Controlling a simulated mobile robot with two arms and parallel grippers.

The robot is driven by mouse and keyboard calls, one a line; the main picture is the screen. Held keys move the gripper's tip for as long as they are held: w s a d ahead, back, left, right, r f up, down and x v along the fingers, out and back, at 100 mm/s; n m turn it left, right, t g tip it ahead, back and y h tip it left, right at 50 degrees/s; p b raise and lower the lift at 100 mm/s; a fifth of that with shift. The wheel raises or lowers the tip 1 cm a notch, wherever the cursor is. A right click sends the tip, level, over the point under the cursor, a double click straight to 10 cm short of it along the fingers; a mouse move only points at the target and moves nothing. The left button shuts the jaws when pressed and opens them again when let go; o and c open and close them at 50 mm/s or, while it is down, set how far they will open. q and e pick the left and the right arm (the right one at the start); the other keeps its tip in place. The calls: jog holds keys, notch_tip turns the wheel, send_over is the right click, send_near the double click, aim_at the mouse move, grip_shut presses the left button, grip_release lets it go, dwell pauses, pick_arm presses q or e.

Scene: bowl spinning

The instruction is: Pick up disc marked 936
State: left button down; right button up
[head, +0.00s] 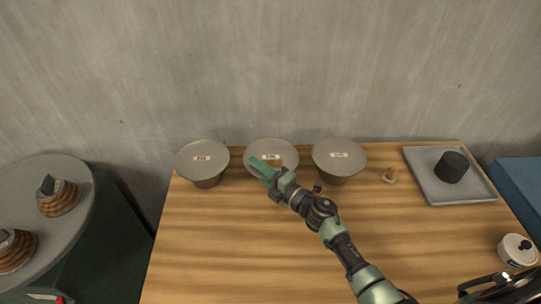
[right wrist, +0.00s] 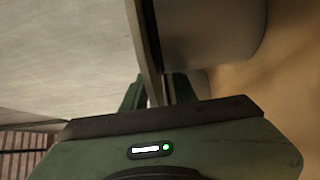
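Three grey round discs sit in a row along the back of the table, each on a bowl-like base: left disc (head: 202,155), middle disc (head: 284,149), right disc (head: 339,153). Each bears a small white label, too small to read surely. My right gripper (head: 263,170) is at the front left of the middle disc and covers part of it. In the right wrist view, a thin disc rim (right wrist: 150,50) runs between the fingers of my right gripper (right wrist: 160,92). Whether they press on it cannot be told. My left gripper is out of view.
A grey tray (head: 422,159) with a black cylinder (head: 452,167) is at the right. A white round pot (head: 516,250) is at the front right. The table's front left is clear.

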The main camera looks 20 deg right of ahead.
grip_shut()
dwell(1.4)
